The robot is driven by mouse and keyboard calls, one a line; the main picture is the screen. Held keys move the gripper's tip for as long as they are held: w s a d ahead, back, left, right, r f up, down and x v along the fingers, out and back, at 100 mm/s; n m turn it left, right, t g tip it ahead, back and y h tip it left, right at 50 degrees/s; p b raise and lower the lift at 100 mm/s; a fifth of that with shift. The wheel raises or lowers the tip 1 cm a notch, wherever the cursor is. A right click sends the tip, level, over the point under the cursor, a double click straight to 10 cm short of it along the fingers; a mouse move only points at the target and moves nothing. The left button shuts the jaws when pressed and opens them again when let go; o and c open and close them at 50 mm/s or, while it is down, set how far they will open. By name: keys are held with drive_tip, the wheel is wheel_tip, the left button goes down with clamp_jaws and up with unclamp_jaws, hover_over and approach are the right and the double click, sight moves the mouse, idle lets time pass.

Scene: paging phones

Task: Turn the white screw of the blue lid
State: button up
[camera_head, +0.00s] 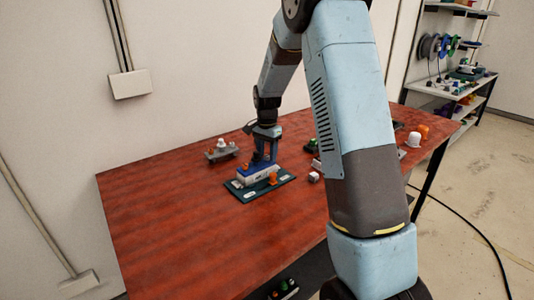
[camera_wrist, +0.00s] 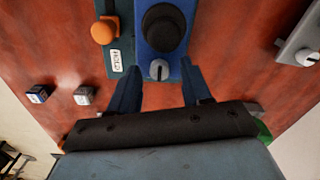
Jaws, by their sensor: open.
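The blue lid (camera_wrist: 182,68) is in the upper middle of the wrist view, with a round black knob (camera_wrist: 164,27) on it. The white screw (camera_wrist: 159,69), pale with a dark slot, sits near the lid's lower edge. My gripper (camera_wrist: 160,75) is open, its two blue fingers on either side of the screw's position with clear space between; nothing is held. Whether the fingertips are level with the screw or above it I cannot tell. In the head view my gripper (camera_head: 266,148) points down over the box (camera_head: 246,180), and the screw is hidden there.
A dark green plate (camera_head: 240,194) carries the box and an orange knob (camera_wrist: 103,31). Two small cubes (camera_wrist: 84,95) (camera_wrist: 39,94) lie nearby on the red table (camera_head: 170,230). A grey block with a white knob (camera_head: 221,144) stands behind. The table's left and front are clear.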

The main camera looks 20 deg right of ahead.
drive_tip(key=shift+f, duration=0.2)
clamp_jaws()
idle(0.4)
